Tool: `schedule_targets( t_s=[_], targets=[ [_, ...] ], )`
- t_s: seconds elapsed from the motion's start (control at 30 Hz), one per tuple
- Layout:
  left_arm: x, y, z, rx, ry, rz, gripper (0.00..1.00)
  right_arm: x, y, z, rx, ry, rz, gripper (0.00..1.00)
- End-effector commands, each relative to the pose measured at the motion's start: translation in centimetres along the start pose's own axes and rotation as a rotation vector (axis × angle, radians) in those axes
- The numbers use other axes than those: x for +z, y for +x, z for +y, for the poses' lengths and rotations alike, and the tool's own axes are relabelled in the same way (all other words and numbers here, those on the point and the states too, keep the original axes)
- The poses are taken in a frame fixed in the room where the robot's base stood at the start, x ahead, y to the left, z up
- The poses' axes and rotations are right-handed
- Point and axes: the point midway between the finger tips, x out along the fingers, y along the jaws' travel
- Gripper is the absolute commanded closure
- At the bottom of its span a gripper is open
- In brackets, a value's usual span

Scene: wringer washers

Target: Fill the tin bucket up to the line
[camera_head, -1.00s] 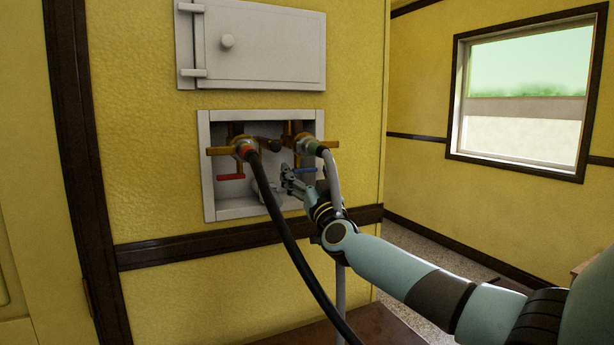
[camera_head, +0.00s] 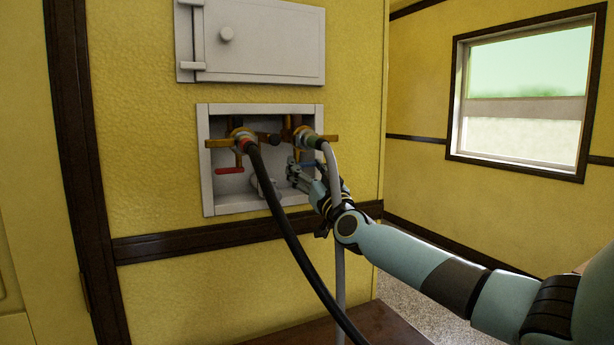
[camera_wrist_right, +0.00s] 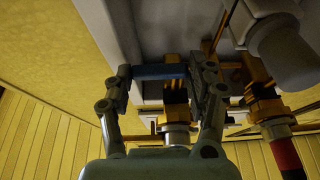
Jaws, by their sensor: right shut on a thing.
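A white recessed wall box (camera_head: 208,185) holds two brass taps. The left tap (camera_head: 238,135) has a red lever (camera_head: 229,170) below it and a black hose (camera_head: 290,240) on its outlet. The right tap (camera_head: 300,130) has a grey hose (camera_head: 334,185) with a green collar. My right gripper (camera_head: 293,172) reaches into the box below the right tap. In the right wrist view its fingers are shut on a blue lever (camera_wrist_right: 160,72), which lies across between them. The gripper mostly hides this lever in the head view. The tin bucket and my left gripper are not in view.
A white hinged door (camera_head: 265,45) with a knob is above the box. Both hoses hang down in front of the wall, the grey one close beside my right wrist. A brown surface (camera_head: 340,333) lies below. A window (camera_head: 525,95) is at the right.

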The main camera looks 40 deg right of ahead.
Motion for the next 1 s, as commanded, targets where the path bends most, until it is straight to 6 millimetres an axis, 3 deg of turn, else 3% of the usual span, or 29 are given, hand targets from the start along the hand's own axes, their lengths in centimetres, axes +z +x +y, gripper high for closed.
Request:
schedule_targets(
  t_s=[0.17, 0.2, 0.4, 0.77, 1.0],
  targets=[
    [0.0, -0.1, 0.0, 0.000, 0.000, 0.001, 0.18, 0.1, 0.0, 0.0, 0.000, 0.002, -0.004, 0.75],
    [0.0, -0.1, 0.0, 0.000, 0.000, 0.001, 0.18, 0.1, 0.0, 0.0, 0.000, 0.002, -0.004, 0.42],
    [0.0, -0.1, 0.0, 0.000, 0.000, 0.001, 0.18, 0.0, 0.0, 0.0, 0.001, 0.002, -0.003, 0.18],
    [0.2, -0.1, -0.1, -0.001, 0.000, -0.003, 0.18, 0.0, -0.8, 0.0, -0.001, 0.000, -0.003, 0.18],
    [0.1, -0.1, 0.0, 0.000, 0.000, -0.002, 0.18, 0.2, -5.7, -0.1, -0.002, 0.000, -0.007, 0.18]
  ],
)
